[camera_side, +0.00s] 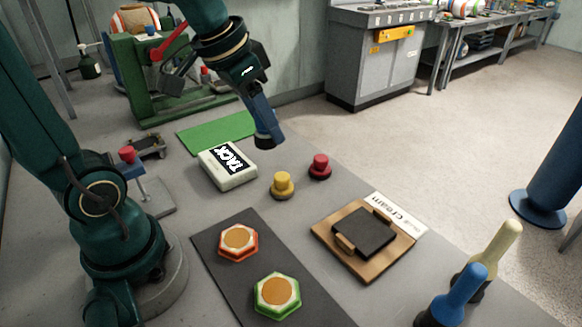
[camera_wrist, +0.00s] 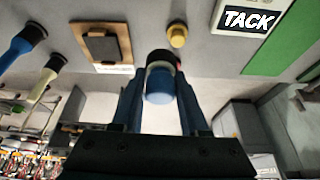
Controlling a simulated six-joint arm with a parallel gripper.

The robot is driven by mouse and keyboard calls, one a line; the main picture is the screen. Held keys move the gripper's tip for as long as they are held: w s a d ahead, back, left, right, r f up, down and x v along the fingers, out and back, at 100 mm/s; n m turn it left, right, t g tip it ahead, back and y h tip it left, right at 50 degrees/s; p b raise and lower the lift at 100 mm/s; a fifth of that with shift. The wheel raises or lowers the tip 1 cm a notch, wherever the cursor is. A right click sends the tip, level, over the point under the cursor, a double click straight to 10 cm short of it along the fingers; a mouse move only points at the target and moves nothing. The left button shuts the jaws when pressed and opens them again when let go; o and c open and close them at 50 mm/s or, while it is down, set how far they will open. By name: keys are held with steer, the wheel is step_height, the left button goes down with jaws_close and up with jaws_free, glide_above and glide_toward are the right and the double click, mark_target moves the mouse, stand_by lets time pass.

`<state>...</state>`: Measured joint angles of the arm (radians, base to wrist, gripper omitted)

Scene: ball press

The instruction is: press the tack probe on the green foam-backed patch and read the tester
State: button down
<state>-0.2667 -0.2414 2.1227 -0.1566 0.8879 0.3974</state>
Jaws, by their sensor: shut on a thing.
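My gripper (camera_side: 267,140) hangs above the table, to the right of the white tester box (camera_side: 226,175) with its black TACK label. In the wrist view my gripper (camera_wrist: 160,98) is shut on a short blue cylinder (camera_wrist: 159,87) with a pale band, which looks like the tack probe. Its tip is hard to make out. The green-edged hexagonal patch (camera_side: 277,296), with a tan centre, lies on a dark mat at the front, well away from my gripper. The tester also shows in the wrist view (camera_wrist: 247,20); no reading is legible.
A red-edged patch (camera_side: 238,241) shares the dark mat (camera_side: 215,275). A yellow knob (camera_side: 283,186) and a red knob (camera_side: 320,167) stand near my gripper. A wooden board (camera_side: 325,240) with a dark pad, a blue handle (camera_side: 459,293) and a cream handle (camera_side: 493,249) are to the right.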

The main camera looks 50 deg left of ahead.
steer(key=m, duration=0.1)
steer(key=m+h, duration=0.1)
steer(key=m, duration=0.1)
steer(key=shift+s+d+f, duration=0.15)
steer(key=shift+s+d, duration=0.05)
steer(key=shift+d, duration=0.1)
steer(key=m, duration=0.1)
steer(key=m+h, duration=0.1)
steer(key=d+m, duration=0.1)
steer(key=shift+s+f+g+h, duration=0.2)
steer(key=shift+f+g+h, duration=0.1)
steer(key=shift+g, duration=0.1)
steer(key=s+d+f+m+g+h, duration=0.25)
steer(key=d+m+g, duration=0.35)
steer(key=m, duration=0.7)
steer(key=m+g+y, duration=0.1)
steer(key=m+y, duration=0.1)
steer(key=m, duration=0.5)
glide_above(275, 302)
steer(key=w+a, duration=0.1)
step_height(275, 302, down, 4)
steer(key=shift+a+f, duration=0.1)
steer(key=shift+f, duration=2.85)
steer(key=shift+f, duration=0.6)
steer(key=shift+w, duration=0.1)
step_height(275, 302, up, 7)
